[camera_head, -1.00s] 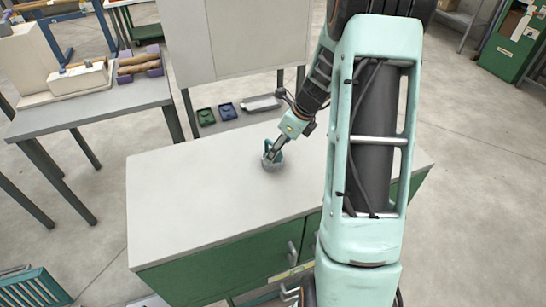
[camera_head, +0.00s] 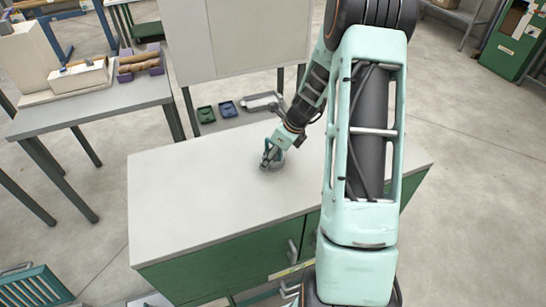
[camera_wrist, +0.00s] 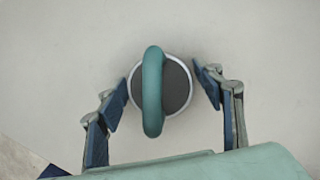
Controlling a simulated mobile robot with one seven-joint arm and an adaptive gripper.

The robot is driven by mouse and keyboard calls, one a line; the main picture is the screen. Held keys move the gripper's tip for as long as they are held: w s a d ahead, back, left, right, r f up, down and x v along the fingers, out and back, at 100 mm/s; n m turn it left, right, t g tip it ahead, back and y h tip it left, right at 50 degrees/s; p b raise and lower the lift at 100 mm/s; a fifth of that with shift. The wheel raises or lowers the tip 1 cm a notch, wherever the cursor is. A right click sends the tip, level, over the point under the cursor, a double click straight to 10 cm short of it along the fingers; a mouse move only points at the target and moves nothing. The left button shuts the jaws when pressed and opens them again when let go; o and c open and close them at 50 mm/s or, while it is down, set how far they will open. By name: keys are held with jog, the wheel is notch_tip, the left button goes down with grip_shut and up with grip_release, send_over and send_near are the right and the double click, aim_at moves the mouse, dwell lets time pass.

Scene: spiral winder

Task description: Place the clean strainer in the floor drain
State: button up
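A round grey object with a pale rim and a teal loop handle, which looks like the strainer (camera_wrist: 178,84), sits on the pale cabinet top (camera_head: 190,200). In the head view the strainer (camera_head: 276,164) is small and partly hidden by my gripper (camera_head: 268,154). In the wrist view my gripper (camera_wrist: 161,84) is open, with one finger on each side of the strainer's rim. The fingertips are close to the rim; I cannot tell whether they touch it. The handle runs up and down the picture between the fingers. I cannot make out a floor drain in either view.
The cabinet top left of my gripper is clear. A table (camera_head: 95,108) with a box and a purple tray (camera_head: 140,65) stands at the back left. A large panel (camera_head: 240,38) stands behind the cabinet. A green tray (camera_head: 206,114) and a blue tray (camera_head: 228,109) lie below it.

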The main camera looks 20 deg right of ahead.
jog(key=c, duration=1)
